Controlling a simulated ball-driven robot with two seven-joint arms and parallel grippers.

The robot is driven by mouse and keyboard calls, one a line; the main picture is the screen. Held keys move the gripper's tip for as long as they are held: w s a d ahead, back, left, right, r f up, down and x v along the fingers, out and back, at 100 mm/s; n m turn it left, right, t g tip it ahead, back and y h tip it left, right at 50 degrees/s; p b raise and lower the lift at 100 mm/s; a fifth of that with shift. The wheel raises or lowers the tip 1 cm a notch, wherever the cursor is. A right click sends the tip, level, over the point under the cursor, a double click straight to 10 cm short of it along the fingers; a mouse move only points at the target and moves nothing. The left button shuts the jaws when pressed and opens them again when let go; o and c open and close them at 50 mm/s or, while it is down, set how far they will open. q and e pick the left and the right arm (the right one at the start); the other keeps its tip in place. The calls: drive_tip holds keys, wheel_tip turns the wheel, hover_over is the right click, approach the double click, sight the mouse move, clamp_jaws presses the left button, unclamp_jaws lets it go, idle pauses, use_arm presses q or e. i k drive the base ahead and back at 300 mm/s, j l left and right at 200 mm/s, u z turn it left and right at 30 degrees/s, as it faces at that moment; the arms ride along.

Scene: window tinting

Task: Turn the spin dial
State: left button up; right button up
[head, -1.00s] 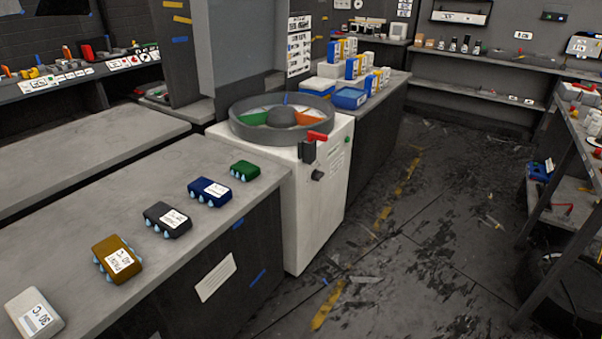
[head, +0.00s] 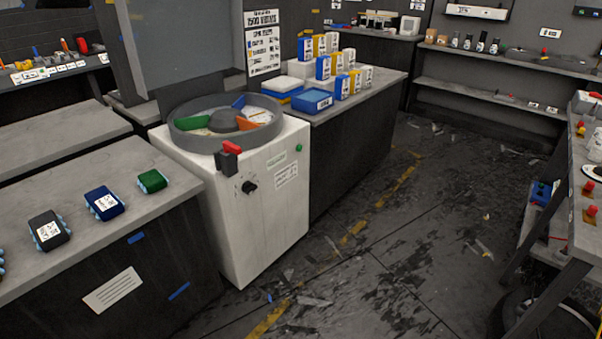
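A white machine (head: 252,212) stands at the left centre with a round grey drum (head: 190,137) on top. The drum holds orange, green, blue and white sections around a grey hub. A small black dial (head: 249,187) sits on the machine's front face. Just above and left of it is a dark lever box with a red handle (head: 232,147). A green button (head: 298,148) is near the face's upper right edge. Neither of my grippers is in the picture.
A grey counter (head: 120,165) on the left carries green, blue and black packs. A counter behind holds a blue tray (head: 312,101) and several boxes. The floor (head: 400,240) before the machine is open, with scattered scraps. A shelf table (head: 565,220) stands at right.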

sight(248, 187)
drive_tip(key=l, duration=0.2)
drive_tip(key=i+l+u, duration=0.15)
drive_tip(key=i+l, duration=0.15)
drive_tip(key=i+l+u, duration=0.35)
drive_tip(key=i+l, duration=0.35)
drive_tip(key=i+l+u, duration=0.15)
drive_tip(key=i+l, duration=0.15)
drive_tip(key=i+l+u, duration=0.15)
drive_tip(key=l, duration=0.4)
drive_tip(key=i+l+u, duration=0.2)
drive_tip(key=i+l, duration=0.15)
drive_tip(key=l, duration=0.1)
